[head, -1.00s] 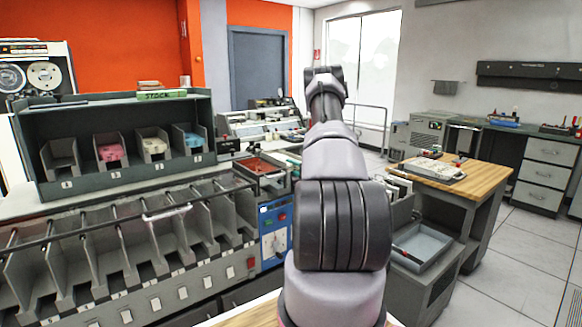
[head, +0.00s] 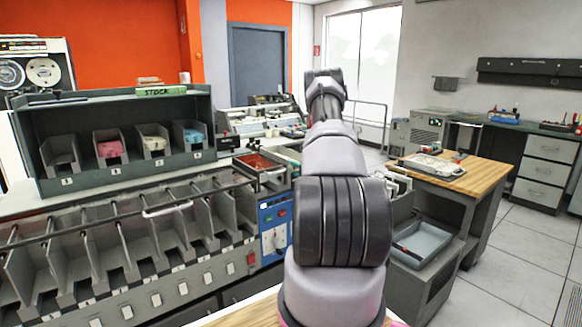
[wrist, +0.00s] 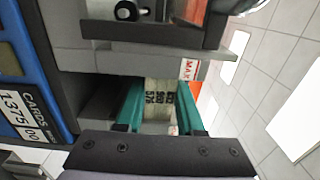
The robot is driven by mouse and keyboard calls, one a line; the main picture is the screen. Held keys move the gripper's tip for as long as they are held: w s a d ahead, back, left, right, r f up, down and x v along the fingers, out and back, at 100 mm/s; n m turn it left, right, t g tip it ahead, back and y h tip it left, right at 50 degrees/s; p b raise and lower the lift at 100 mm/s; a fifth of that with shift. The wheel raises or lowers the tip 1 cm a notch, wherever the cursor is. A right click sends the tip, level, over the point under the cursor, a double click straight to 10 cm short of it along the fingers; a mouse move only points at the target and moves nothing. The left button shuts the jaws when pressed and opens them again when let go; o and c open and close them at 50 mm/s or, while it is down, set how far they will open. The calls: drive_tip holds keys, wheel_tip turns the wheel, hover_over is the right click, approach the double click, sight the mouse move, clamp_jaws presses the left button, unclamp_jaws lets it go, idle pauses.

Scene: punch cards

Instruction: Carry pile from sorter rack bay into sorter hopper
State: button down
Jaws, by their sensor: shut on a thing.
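In the wrist view my gripper (wrist: 160,94) has its teal fingers shut on a cream pile of cards (wrist: 158,108) with dark printed digits. The pile is beside a grey ledge (wrist: 110,62) bearing a red-and-white MAX label; I cannot tell whether they touch. In the head view my arm hides the gripper and pile. The sorter's long row of grey bays (head: 130,235) runs along the left. A tray with a red-orange inside (head: 258,162), possibly the hopper, is at the sorter's right end.
A dark stock rack (head: 118,172) with pink, cream and blue piles stands above the bays. A blue control panel (head: 275,222) is on the sorter's end; its card counter (wrist: 28,108) shows in the wrist view. A wooden-topped desk (head: 480,172) stands right, with floor beyond.

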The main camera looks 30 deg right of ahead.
idle(0.3)
drive_tip(key=shift+f, duration=0.6)
drive_tip(key=shift+f, duration=0.65)
drive_tip(key=shift+f, duration=0.1)
drive_tip(key=shift+f, duration=0.35)
drive_tip(key=c, duration=0.5)
unclamp_jaws()
drive_tip(key=shift+f, duration=0.15)
